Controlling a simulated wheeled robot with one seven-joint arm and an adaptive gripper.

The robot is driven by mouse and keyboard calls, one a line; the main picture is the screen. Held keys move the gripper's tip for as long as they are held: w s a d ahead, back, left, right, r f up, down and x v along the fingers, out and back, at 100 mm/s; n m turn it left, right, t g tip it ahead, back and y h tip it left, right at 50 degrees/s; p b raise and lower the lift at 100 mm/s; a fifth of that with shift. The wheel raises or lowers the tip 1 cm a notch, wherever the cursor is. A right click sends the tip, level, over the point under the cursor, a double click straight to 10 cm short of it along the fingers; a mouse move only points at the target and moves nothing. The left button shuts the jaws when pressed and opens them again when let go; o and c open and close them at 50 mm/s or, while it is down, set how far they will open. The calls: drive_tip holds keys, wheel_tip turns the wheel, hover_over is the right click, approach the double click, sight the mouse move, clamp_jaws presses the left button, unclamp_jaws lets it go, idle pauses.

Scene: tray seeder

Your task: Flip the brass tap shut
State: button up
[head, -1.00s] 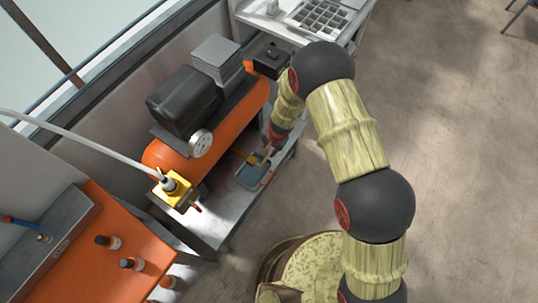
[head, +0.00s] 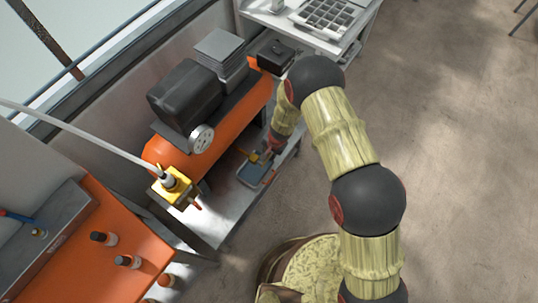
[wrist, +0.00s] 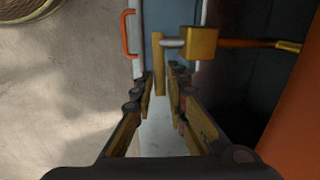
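The brass tap (wrist: 200,43) shows in the wrist view as a square block on a pipe, with a flat brass lever (wrist: 158,68) at its left end. In the head view the tap (head: 254,157) is a small yellow shape low beside the orange tank. My gripper (wrist: 162,84) is open, its two fingers on either side of the lever's near end. I cannot tell whether either finger touches the lever. In the head view my gripper (head: 268,151) is right beside the tap and partly hides it.
A blue-grey tray (head: 249,177) with an orange handle (wrist: 130,33) lies under the tap. The orange compressor tank (head: 237,118) stands close on the right in the wrist view. A yellow valve block (head: 175,187) with a hose is at the tank's near end. Floor is open at right.

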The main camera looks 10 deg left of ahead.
clamp_jaws()
drive_tip(key=shift+w+d+f+g+y, duration=0.1)
drive_tip(key=shift+w+f+g+y, duration=0.3)
drive_tip(key=shift+g, duration=0.4)
drive_tip(key=shift+s+f+g+b, duration=0.15)
drive_tip(key=shift+f+g+b, duration=0.15)
drive_tip(key=shift+g, duration=0.3)
drive_tip(key=shift+o, duration=0.8)
unclamp_jaws()
drive_tip(key=v, duration=1.2)
drive_tip(key=shift+d, duration=0.25)
